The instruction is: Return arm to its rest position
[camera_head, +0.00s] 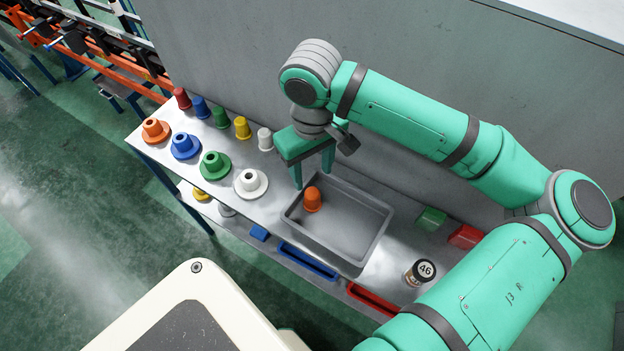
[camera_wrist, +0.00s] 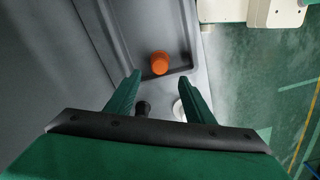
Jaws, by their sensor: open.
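My arm reaches across the right side of the head view, and my gripper (camera_head: 314,178) hangs above the left end of a grey tray (camera_head: 372,256). The gripper is open, with nothing between its fingers. In the wrist view the two green fingertips (camera_wrist: 160,78) stand apart, and the tray shows beyond them. An orange spindle (camera_head: 312,199) stands in the tray near its left end, apart from the fingers. It also shows in the wrist view (camera_wrist: 160,63), just beyond the fingertips.
Orange (camera_head: 156,130), blue (camera_head: 185,146), green (camera_head: 215,165) and white (camera_head: 251,183) flanged pieces line the bench, with several coloured spindles behind. A can marked 46 (camera_head: 419,272), a green block (camera_head: 431,219) and a red block (camera_head: 465,236) lie right of the tray. A grey wall (camera_head: 230,60) stands behind.

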